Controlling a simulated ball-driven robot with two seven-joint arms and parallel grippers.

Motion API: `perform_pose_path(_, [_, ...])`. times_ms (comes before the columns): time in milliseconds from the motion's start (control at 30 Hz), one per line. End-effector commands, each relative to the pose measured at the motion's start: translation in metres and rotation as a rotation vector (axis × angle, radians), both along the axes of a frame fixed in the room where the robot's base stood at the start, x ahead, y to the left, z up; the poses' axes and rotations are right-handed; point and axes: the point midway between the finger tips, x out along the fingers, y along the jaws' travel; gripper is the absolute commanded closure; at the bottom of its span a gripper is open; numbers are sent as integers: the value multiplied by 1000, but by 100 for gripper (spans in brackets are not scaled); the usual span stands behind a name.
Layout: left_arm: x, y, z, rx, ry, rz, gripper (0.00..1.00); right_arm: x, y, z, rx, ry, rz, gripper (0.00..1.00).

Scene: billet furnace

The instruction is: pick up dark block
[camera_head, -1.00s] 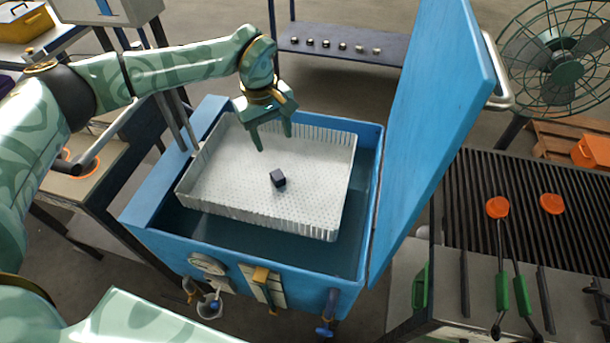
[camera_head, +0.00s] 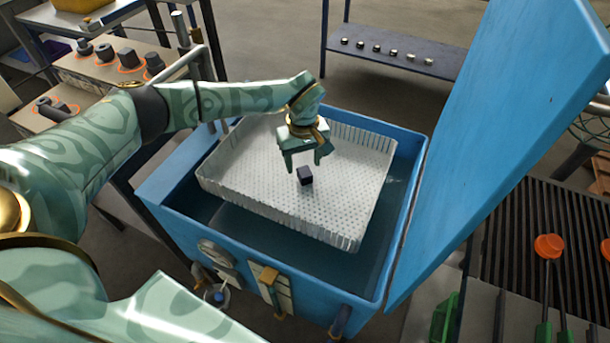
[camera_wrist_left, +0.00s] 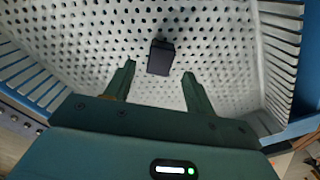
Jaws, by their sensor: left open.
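The dark block (camera_head: 305,175) is a small dark cube on the floor of a white perforated basket (camera_head: 345,185). My left gripper (camera_head: 304,162) is open and empty, pointing down just above the block. In the left wrist view the block (camera_wrist_left: 161,58) lies just beyond the two fingertips, roughly between their lines; the gripper (camera_wrist_left: 158,70) does not touch it there. The basket sits inside a blue tank (camera_head: 180,205) holding dark liquid. My right gripper is not in view.
The tank's blue lid (camera_head: 500,130) stands open on the right. A grill-like rack (camera_head: 540,230) with orange-ended tools is at the far right. A shelf (camera_head: 400,52) with several small pieces is behind. A bench (camera_head: 120,75) with dark parts stands at the left.

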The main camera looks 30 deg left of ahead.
Motion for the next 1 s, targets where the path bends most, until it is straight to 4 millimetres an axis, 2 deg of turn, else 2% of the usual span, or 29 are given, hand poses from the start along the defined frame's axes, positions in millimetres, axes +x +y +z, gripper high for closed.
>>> perform_pose_path(33, [-1,-2,-14,-1,6,0,45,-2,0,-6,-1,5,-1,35])
perform_pose_path(167, [-1,-2,-35,-2,6,-1,45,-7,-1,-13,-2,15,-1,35])
perform_pose_path(400, [0,-2,-36,-1,1,-1,45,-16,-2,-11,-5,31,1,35])
perform_pose_path(467, [-1,-2,-36,-1,1,-1,59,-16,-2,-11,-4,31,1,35])
perform_pose_path(600, [-1,-2,-36,-1,1,-1,98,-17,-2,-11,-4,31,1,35])
perform_pose_path(867, [0,-2,-35,-1,0,0,100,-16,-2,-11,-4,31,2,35])
perform_pose_path(1000, [0,-2,-28,-1,-2,-1,100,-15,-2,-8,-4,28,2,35])
